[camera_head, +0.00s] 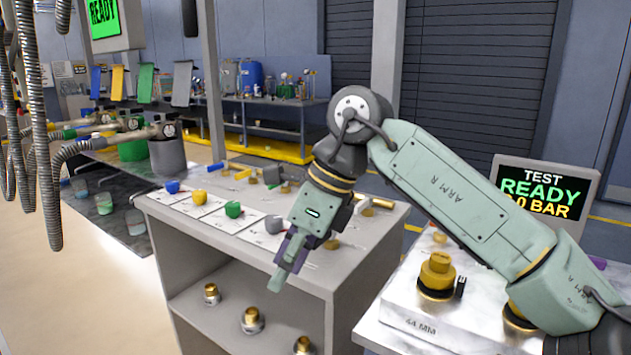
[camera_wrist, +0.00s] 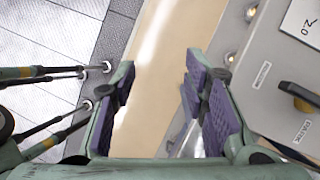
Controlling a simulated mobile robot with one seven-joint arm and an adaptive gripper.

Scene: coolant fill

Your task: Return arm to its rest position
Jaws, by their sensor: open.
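My gripper (camera_head: 290,262) hangs at the end of my green arm, pointing down and to the left, in front of the grey workbench (camera_head: 325,278). In the wrist view my gripper (camera_wrist: 160,105) shows two purple-padded fingers spread apart with only the floor between them. It is empty and touches nothing that I can see. My arm crosses the right half of the head view, bent at a high elbow.
The bench top holds blue, yellow (camera_head: 199,197), green (camera_head: 233,209) and grey fittings on white cards. Brass fittings (camera_head: 251,321) stand on its lower shelf. A screen (camera_head: 541,193) reads "TEST READY" at right, behind a brass-topped fixture (camera_head: 437,275). Hoses (camera_head: 45,150) hang at left. Floor at lower left is clear.

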